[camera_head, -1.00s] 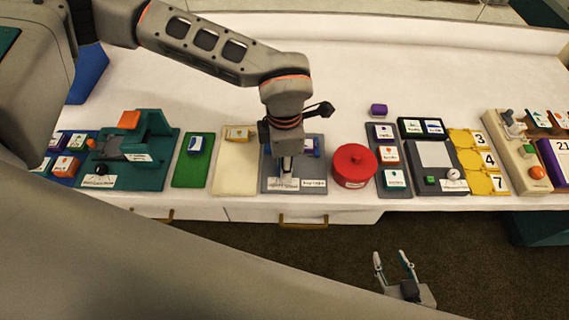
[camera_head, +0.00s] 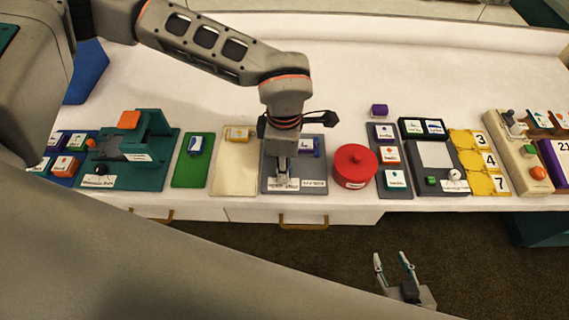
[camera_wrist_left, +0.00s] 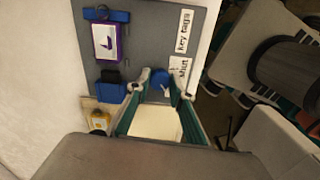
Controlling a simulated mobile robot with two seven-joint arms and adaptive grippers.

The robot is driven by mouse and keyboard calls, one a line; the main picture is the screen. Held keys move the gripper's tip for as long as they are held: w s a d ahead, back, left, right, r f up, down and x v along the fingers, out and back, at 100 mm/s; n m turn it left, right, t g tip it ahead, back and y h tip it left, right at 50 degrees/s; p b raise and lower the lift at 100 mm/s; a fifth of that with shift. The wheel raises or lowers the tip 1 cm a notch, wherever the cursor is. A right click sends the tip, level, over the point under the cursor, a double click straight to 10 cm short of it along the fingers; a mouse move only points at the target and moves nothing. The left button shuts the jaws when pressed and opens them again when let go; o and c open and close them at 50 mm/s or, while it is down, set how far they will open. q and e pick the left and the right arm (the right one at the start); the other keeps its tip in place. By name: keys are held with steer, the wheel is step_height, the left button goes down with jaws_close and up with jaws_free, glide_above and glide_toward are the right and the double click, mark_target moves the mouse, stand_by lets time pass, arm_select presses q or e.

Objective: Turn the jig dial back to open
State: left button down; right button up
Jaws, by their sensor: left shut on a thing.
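The jig is a grey board (camera_head: 318,166) at the front middle of the table. It has two white labels along its front edge and a blue part (camera_head: 307,146) on its right. In the left wrist view the board (camera_wrist_left: 150,50) carries a blue round dial (camera_wrist_left: 160,82) with a white mark. A label beside it seems to read "Shut". My left gripper (camera_head: 282,180) points down at the board, and its fingertips (camera_wrist_left: 162,88) are closed on the dial, hiding part of it. My right gripper (camera_head: 396,268) is open and empty, low in front of the table.
A red round pot (camera_head: 354,168) stands just right of the board. A cream mat (camera_head: 234,175) lies to its left. A purple-framed tag (camera_wrist_left: 107,42) sits on the board by a blue block (camera_wrist_left: 110,88). The table behind is mostly clear.

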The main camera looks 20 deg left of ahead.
arm_select(q)
steer(key=c, duration=1.8)
jaws_free()
steer(key=shift+o, duration=0.2)
steer(key=shift+r, duration=0.1)
step_height(320, 180, up, 12)
steer(key=shift+s+d, duration=0.1)
